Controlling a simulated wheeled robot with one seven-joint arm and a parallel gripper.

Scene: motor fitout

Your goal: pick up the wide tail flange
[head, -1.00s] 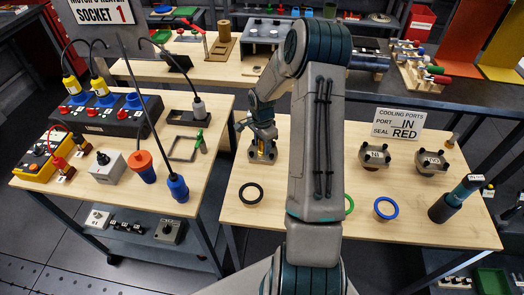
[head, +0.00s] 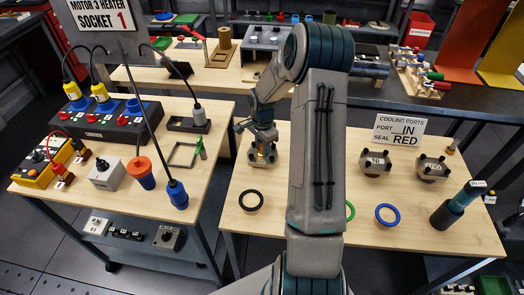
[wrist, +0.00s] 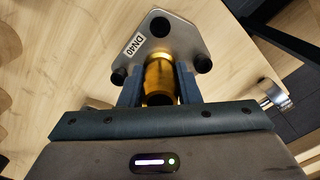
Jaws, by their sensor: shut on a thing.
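A grey flange plate (wrist: 160,38) marked DN40, with a gold tail (wrist: 159,78) and dark round spots at its corners, shows in the wrist view. My gripper (wrist: 159,90) is shut on the gold tail, one finger on each side. In the head view the flange (head: 262,156) is at the back left of the right-hand table, under my gripper (head: 262,146). I cannot tell whether the plate touches the wood. Part of the tail is hidden between the fingers.
Two more grey flanges (head: 375,161) (head: 432,168) stand at the right of this table (head: 300,254). A black ring (head: 251,200), a blue ring (head: 387,215) and a dark cylinder (head: 447,212) are nearer the front. A sign (head: 399,130) stands behind.

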